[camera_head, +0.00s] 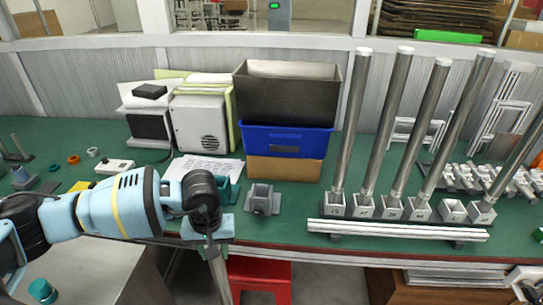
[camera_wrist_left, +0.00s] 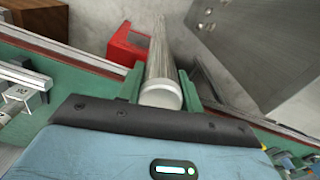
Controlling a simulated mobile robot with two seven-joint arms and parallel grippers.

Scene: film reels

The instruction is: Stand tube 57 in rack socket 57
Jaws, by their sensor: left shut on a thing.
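My left gripper (camera_head: 212,238) hangs at the table's front edge, shut on a metal tube (camera_head: 219,275) that slants down in front of the table. In the left wrist view the tube (camera_wrist_left: 162,65) lies between the green fingers of the gripper (camera_wrist_left: 160,85), its pale end cap towards the camera. No number is readable on it. The rack is a row of grey sockets at the right of the table. One socket (camera_head: 453,210), second from the right, is empty; its neighbours hold tall metal tubes. I cannot read the labels surely. My right gripper is not in view.
Pale rails (camera_head: 397,230) lie in front of the sockets. A small grey block (camera_head: 262,199) stands between gripper and rack. Behind it are stacked bins (camera_head: 286,138). A red stool (camera_head: 260,275) is below the table edge. Green tabletop right of the block is clear.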

